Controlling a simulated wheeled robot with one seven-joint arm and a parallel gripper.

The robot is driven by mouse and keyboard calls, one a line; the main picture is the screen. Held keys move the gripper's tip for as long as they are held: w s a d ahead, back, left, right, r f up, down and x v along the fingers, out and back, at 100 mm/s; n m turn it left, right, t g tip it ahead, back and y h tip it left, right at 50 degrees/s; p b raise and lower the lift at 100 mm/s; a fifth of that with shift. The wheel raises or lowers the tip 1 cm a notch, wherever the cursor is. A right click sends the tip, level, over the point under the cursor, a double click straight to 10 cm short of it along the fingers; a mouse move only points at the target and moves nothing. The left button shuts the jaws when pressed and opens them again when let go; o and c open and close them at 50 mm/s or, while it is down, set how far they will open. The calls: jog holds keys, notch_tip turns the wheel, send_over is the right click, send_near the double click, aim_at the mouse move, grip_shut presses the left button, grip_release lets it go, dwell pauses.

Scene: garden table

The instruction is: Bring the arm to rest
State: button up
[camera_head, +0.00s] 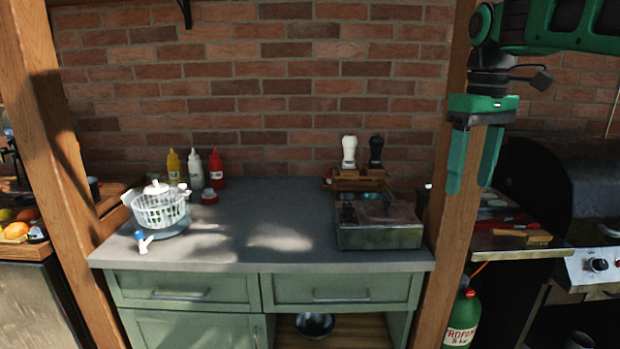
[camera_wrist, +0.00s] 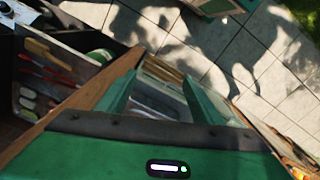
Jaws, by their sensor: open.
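My green gripper (camera_head: 471,162) hangs at the upper right of the head view, fingers pointing down. Its fingers are apart with nothing between them. It is in front of the right wooden post (camera_head: 459,190), well above the counter height. In the wrist view the two green fingers (camera_wrist: 160,95) are spread, and part of a counter shows between and beyond them. My green arm link shows at the top right of the head view.
The grey counter (camera_head: 270,240) holds a white basket (camera_head: 160,211), sauce bottles (camera_head: 195,168), a metal box (camera_head: 380,232) and two grinders (camera_head: 362,151). A grill (camera_head: 560,190) and a green propane bottle (camera_head: 462,315) are at right. The middle of the counter is clear.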

jog(key=s+d+f+m, duration=0.3)
jog(key=s+f, duration=0.5)
jog(key=s+d+f+m, duration=0.4)
jog(key=s+f, duration=0.3)
jog(key=s, duration=0.2)
jog(key=s+d+f+m, duration=0.3)
jog(key=s+f+m, duration=0.1)
jog(key=s+f, duration=0.4)
jog(key=shift+s+d+f, duration=0.3)
jog(key=shift+s+f, duration=0.05)
jog(key=shift+s, duration=0.2)
jog(key=shift+w+f, duration=0.2)
jog(key=shift+w, duration=0.4)
